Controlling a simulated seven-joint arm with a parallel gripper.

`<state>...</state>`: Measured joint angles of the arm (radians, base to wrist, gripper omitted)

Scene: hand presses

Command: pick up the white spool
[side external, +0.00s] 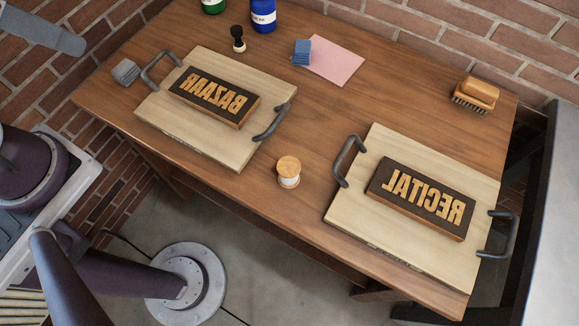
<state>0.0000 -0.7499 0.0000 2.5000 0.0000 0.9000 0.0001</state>
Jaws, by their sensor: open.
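The white spool (289,181) stands upright on the wooden table (300,110), near its front edge in the side external view. It has a round, light-wood top and a white body below. It sits in the gap between the two wooden boards and touches neither. Nothing covers it. I cannot make out my gripper in this view, and nothing is seen holding or touching the spool.
The BAZAAR block (214,96) lies on the left handled board (160,120), the RECITAL block (422,198) on the right one (390,150). Behind are a black-handled stamp (238,40), blue bottle (263,15), blue sponge-like block (302,52), pink sheet (337,62) and brush (476,95).

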